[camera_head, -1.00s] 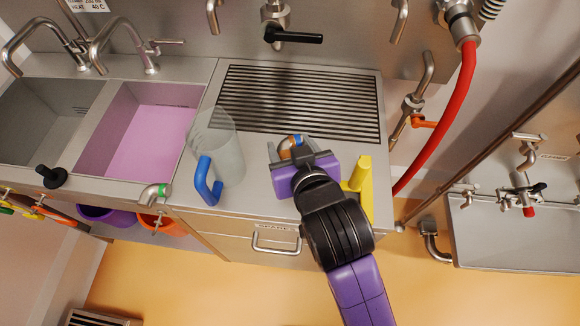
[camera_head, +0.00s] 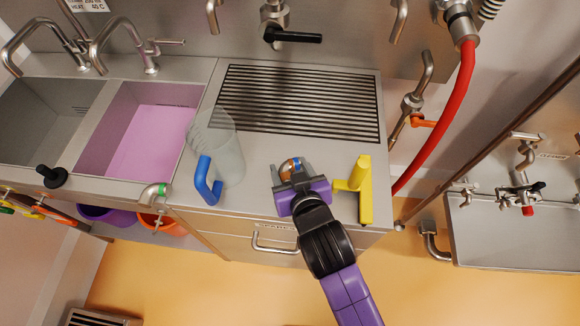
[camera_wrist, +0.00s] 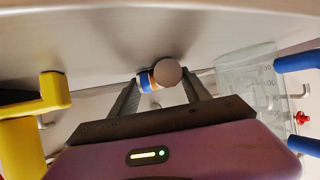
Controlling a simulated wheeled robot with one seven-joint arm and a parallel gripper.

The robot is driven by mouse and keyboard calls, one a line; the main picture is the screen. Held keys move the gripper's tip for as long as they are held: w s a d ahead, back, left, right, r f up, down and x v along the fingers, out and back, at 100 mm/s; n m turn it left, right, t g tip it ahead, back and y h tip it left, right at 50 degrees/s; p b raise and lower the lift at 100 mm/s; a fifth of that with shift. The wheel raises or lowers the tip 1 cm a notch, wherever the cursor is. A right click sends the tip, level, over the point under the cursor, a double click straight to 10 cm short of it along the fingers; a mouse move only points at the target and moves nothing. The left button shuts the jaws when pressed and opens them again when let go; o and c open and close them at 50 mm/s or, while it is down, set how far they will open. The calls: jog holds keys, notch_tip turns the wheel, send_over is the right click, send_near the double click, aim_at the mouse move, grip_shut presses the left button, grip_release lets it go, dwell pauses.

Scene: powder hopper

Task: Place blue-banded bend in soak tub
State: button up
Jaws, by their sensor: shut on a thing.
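My gripper (camera_head: 291,174) is shut on a small metal bend with blue and orange bands (camera_head: 290,165), above the front of the steel counter. In the wrist view the bend (camera_wrist: 148,80) sits between the two fingertips (camera_wrist: 160,88), its rounded grey end facing the camera. Whether it touches the counter is unclear. A sink basin with pink-purple liquid (camera_head: 150,140), which looks like the soak tub, is at the left in the head view, well away from my gripper.
A clear jug with a blue handle (camera_head: 222,150) stands between my gripper and the pink basin. A yellow object (camera_head: 361,190) stands close to the right. A slotted drainboard (camera_head: 300,100) lies behind.

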jog(key=shift+f, duration=0.1)
jog(key=o, duration=1.5)
jog(key=shift+s+r, duration=0.15)
jog(key=shift+r, duration=0.05)
jog(key=b+v, duration=0.1)
jog(key=v, duration=1)
jog(key=shift+s+d+r, duration=0.1)
jog(key=shift+s+d, duration=0.1)
jog(key=shift+s, duration=0.1)
